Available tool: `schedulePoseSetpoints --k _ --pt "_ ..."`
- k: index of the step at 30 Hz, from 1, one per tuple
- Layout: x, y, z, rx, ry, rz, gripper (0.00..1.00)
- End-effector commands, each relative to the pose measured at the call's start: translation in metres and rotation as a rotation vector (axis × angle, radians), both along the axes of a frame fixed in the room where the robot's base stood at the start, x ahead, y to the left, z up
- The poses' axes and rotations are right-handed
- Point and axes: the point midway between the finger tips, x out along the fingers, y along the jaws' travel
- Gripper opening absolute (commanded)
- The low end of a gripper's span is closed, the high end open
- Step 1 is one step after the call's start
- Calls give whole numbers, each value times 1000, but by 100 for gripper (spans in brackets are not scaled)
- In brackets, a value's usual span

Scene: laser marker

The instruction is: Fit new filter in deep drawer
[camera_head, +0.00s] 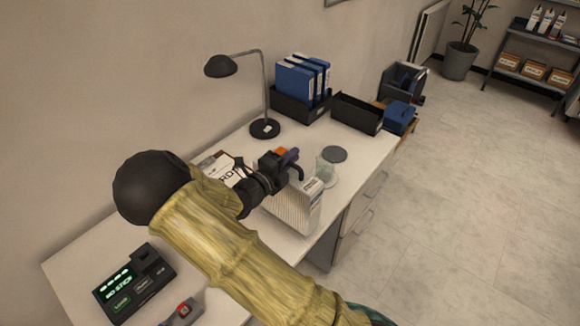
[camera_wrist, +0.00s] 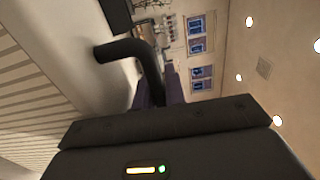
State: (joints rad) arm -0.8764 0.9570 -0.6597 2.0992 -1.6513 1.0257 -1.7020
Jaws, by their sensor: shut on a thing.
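The filter (camera_head: 300,212) is a white pleated block with a label on its end, upright at the front edge of the desk. I cannot tell if it touches the desktop. My gripper (camera_head: 290,158) is above the filter and shut on its black curved handle. In the wrist view, the handle (camera_wrist: 128,46) runs between the purple fingers (camera_wrist: 160,92), and pale pleats (camera_wrist: 35,110) show at the left. Grey drawer fronts with bar handles (camera_head: 362,212) are under the right end of the desk; they look shut. My arm hides part of the desk.
A glass beaker (camera_head: 325,172) and a dark disc (camera_head: 335,154) are close beside the filter. A desk lamp (camera_head: 265,128), blue binders (camera_head: 300,80) and a black tray (camera_head: 357,113) stand further back. A black device (camera_head: 133,283) is front left. The floor at right is clear.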

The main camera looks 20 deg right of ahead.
Motion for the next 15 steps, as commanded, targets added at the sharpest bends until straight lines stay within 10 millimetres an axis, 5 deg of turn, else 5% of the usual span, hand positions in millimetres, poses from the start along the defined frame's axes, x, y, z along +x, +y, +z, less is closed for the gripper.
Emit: schedulePoseSetpoints --k 9,15 --pt "0 0 62 2 -7 1 0" --pt "0 0 78 -1 -3 1 0"
